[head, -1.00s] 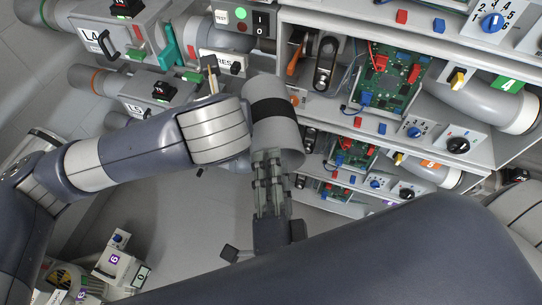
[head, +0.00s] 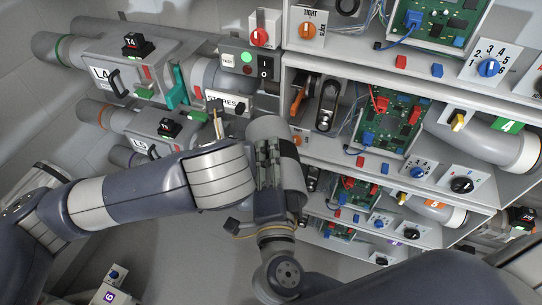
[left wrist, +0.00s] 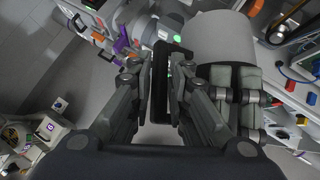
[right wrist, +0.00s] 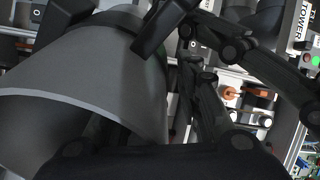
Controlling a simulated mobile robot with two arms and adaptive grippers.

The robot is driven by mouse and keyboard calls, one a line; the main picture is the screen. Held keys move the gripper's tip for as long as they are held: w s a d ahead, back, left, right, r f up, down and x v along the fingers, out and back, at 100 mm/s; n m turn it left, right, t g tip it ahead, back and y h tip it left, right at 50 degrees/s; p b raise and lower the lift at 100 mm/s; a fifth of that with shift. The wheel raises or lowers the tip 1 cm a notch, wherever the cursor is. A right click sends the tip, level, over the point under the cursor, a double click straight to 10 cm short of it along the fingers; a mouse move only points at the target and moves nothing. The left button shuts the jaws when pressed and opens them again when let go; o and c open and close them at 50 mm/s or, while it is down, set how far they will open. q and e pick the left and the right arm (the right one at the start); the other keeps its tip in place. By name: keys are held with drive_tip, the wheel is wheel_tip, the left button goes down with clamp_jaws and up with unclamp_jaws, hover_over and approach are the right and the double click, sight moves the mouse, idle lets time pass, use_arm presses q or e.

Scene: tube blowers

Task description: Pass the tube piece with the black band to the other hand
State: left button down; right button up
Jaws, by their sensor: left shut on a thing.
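The tube piece (head: 268,128) is a wide grey cylinder with a black band (head: 288,147). My left gripper (left wrist: 168,75) is shut on it at the black band, seen edge-on between its fingers in the left wrist view. In the head view the left gripper is mostly hidden behind the tube and my left forearm. My right gripper (head: 270,152) lies against the near side of the tube piece. In the right wrist view the tube wall (right wrist: 150,95) sits between its spread fingers, one seemingly inside the tube, the other outside. The right fingertips are partly hidden.
A shelf unit with circuit boards (head: 393,122), knobs and pipes stands close on the right. Grey blower units (head: 125,70) with pipes and levers stand at upper left. Open floor (head: 165,255) lies below the arms. A small box (head: 112,290) stands at lower left.

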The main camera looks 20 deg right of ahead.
drive_tip(key=shift+c, duration=0.2)
clamp_jaws()
use_arm(q)
drive_tip(key=c, duration=1.4)
unclamp_jaws()
drive_tip(key=shift+c, duration=0.2)
drive_tip(key=shift+s, duration=0.1)
